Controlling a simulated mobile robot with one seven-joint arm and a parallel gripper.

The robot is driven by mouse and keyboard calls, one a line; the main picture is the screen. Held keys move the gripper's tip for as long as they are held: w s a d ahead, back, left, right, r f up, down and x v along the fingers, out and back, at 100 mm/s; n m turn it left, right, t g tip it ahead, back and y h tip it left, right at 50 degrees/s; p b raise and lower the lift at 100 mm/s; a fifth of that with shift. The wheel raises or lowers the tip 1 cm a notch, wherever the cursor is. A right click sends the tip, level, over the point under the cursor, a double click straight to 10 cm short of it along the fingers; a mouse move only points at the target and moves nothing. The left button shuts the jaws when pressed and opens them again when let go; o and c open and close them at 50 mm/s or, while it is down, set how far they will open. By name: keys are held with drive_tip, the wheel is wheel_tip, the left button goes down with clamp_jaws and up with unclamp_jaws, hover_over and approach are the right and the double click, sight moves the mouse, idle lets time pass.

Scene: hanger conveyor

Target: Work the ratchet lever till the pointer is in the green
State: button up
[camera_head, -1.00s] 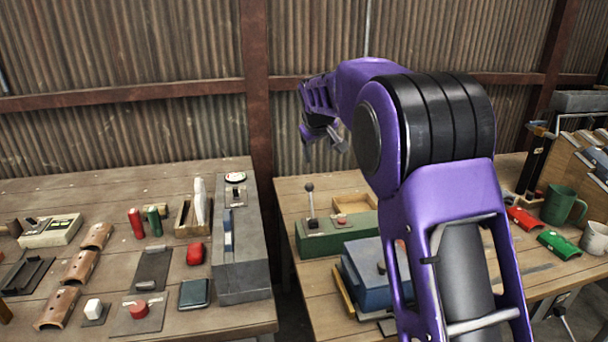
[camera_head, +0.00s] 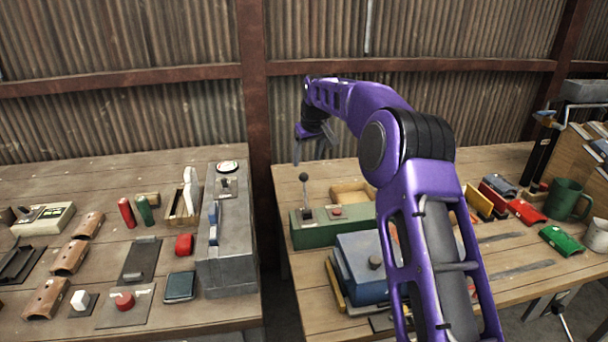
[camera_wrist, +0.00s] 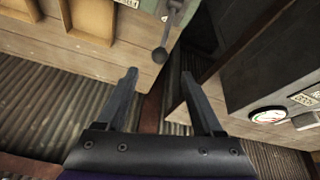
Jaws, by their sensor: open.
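A round white gauge (camera_head: 228,166) sits on the far end of a long grey machine (camera_head: 228,277) on the left bench. In the wrist view the gauge (camera_wrist: 267,116) shows red and green marks; its pointer is too small to read. A blue lever-like bar (camera_head: 213,222) stands on the machine. A black-knobbed lever (camera_head: 304,177) stands upright on a green box (camera_head: 335,235) on the right bench; its knob (camera_wrist: 160,55) shows just beyond my fingertips in the wrist view. My gripper (camera_wrist: 158,74) is open and empty, apart from both levers, high near the back wall.
A blue box (camera_head: 362,265) stands in front of the green box. A wooden tray (camera_head: 352,192) lies behind it. A gap separates the two benches. Brown curved blocks (camera_head: 68,257) and small items fill the left bench; a green mug (camera_head: 567,200) stands far right.

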sight(304, 174)
drive_tip(key=x, duration=0.8)
drive_tip(key=shift+w+f, duration=0.1)
clamp_jaws()
idle(1.2)
